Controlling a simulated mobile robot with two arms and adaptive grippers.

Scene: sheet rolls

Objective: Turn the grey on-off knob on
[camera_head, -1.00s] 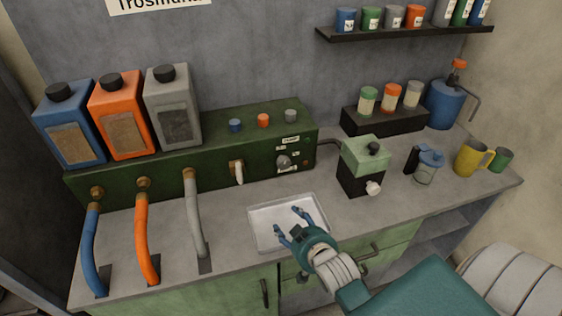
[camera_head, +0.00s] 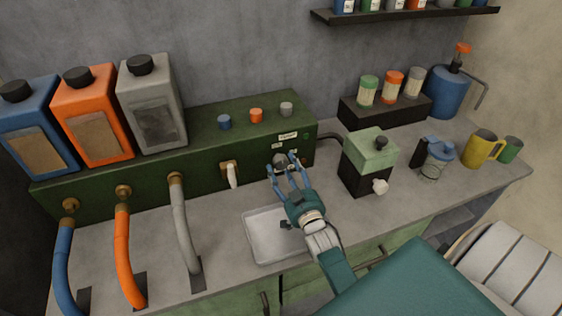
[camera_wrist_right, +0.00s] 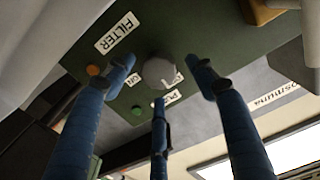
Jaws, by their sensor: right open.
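The grey on-off knob (camera_head: 279,159) is on the front of the green machine (camera_head: 215,165), near its right end. In the right wrist view the knob (camera_wrist_right: 159,71) shows as a round grey face between the blue fingers. My right gripper (camera_head: 285,172) is open in front of the knob, with its fingers spread around the knob's outline. The right wrist view shows the gripper's three fingers (camera_wrist_right: 162,86) apart. I cannot tell whether any finger touches the knob. Labels beside the knob are partly covered by the fingers. My left gripper is not in view.
A white tray (camera_head: 262,243) lies below my right gripper. A white spout (camera_head: 232,175) is left of the knob. A green and black box (camera_head: 368,162) stands to the right. Blue, orange and grey hoses fill the left front.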

